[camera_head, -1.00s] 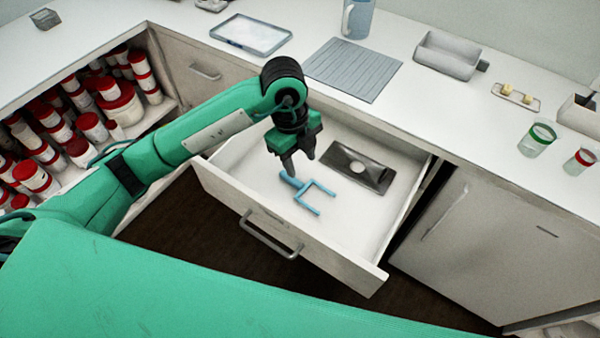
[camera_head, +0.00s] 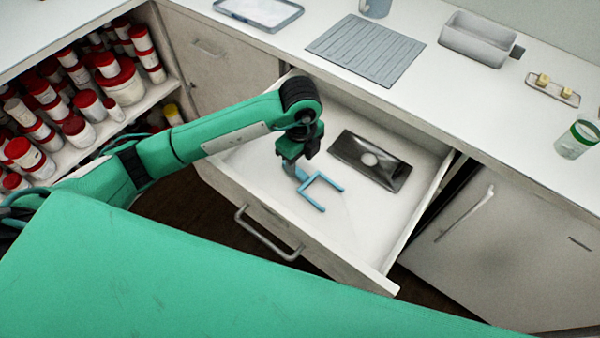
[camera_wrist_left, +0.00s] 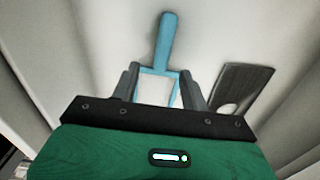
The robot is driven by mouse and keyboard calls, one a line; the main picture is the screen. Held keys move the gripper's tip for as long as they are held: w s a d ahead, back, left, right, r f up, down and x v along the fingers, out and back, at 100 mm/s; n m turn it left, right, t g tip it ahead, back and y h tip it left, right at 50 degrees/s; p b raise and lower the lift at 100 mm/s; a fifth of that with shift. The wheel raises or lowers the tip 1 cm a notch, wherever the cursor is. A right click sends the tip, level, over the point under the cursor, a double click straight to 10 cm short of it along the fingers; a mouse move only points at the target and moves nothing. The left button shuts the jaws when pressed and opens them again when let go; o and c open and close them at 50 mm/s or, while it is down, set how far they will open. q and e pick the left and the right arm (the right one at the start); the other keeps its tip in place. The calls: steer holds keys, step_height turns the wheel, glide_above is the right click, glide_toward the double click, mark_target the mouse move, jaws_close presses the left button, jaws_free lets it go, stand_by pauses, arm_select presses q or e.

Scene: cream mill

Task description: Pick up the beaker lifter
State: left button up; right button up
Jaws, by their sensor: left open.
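The beaker lifter is a blue two-pronged fork (camera_head: 321,190) lying in the open white drawer (camera_head: 359,222). In the left wrist view its handle (camera_wrist_left: 167,42) points up the picture and its forked part (camera_wrist_left: 160,72) shows between my fingers. My left gripper (camera_head: 291,170) is over the handle end of the lifter, which it partly hides in the head view. In the left wrist view the left gripper (camera_wrist_left: 161,88) is open, with a finger on each side of the lifter and nothing held. Whether the fingers touch it I cannot tell. My right gripper is not in view.
The drawer walls and handle (camera_head: 268,236) surround the space.

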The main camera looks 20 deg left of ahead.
mark_target(302, 173)
arm_select(q)
steer(key=shift+d+f+p, duration=0.15)
steer(key=shift+f, duration=1.25)
steer(key=shift+d+f+p, duration=0.1)
steer(key=shift+f+p, duration=0.05)
steer(key=shift+f, duration=1.2)
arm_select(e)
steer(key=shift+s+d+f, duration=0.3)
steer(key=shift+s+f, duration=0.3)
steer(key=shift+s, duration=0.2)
arm_select(q)
steer(key=shift+c, duration=0.4)
jaws_close()
